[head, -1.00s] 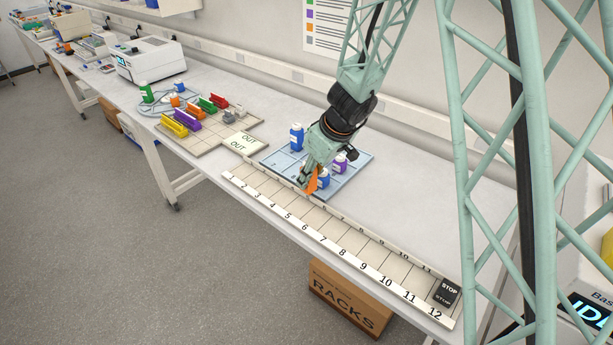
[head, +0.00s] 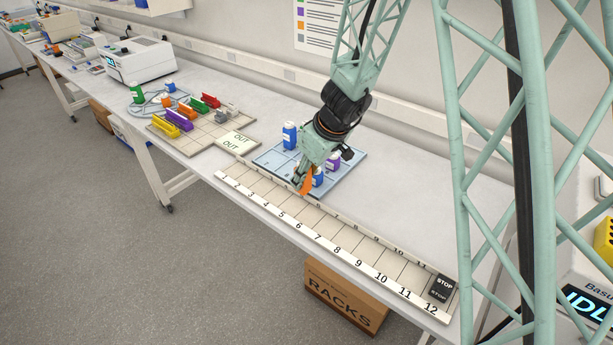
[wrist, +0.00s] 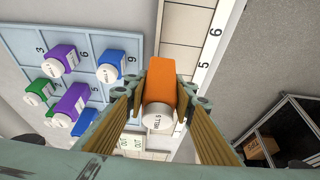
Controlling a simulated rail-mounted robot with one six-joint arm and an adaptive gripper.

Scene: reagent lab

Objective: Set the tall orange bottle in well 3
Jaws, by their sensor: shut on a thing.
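The orange bottle (head: 307,187) is held in my gripper (head: 302,180), above the border between the blue tray (head: 268,158) and the numbered strip. In the wrist view the orange bottle (wrist: 162,80) lies between both fingers, its white cap towards the camera; the cap print starts with "WELL", its number too small to read surely. The blue tray (wrist: 22,45) shows 3, 6 and 9 along one edge. Which cells are free is partly hidden.
More bottles, including a tall purple one (wrist: 73,101) and a green one (wrist: 40,88), crowd the tray's other side. The strip (head: 352,250), numbered to 12, runs along the bench front and ends at a STOP block (head: 442,287). A beige board (head: 200,140) with coloured racks stands left.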

